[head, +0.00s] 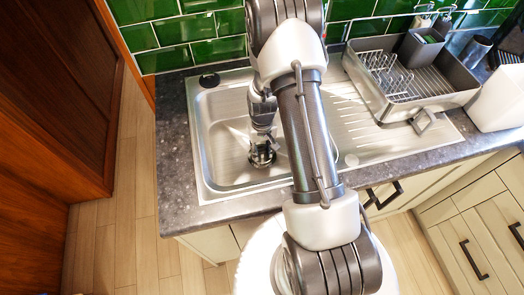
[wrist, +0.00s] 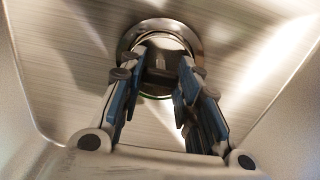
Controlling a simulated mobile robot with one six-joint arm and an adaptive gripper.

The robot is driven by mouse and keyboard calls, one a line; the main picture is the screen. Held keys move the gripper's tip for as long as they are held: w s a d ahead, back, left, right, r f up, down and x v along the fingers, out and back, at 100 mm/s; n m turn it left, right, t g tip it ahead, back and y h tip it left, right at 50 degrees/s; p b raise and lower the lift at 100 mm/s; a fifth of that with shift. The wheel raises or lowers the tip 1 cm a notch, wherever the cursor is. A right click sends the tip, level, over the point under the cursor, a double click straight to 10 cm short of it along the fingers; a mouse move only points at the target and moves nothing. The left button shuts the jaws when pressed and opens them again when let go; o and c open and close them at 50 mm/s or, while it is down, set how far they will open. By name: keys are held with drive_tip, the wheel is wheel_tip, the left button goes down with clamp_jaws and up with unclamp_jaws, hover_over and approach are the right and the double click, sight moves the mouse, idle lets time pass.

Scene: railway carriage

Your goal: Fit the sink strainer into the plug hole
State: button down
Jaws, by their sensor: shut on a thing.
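The steel sink (head: 225,150) is set in a dark grey worktop, with its basin on the left and a ribbed drainer on the right. My gripper (head: 262,158) reaches down into the basin, pointing at its floor. In the wrist view my gripper (wrist: 160,82) has its blue-padded fingers shut on the sink strainer (wrist: 160,62), a shiny metal piece with a dark middle between the fingertips. A bright round rim (wrist: 132,35) shows around and behind it at the plug hole. The fingers hide much of both, and I cannot tell whether the strainer is seated or just above the hole.
A dish rack in a grey tray (head: 440,98) stands on the right of the drainer. A dark round item (head: 209,80) sits at the sink's back left corner. A white container (head: 498,100) stands at the far right. The sink walls surround my gripper closely.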

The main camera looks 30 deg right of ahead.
drive_tip(key=shift+f, duration=0.2)
drive_tip(key=c, duration=1.2)
unclamp_jaws()
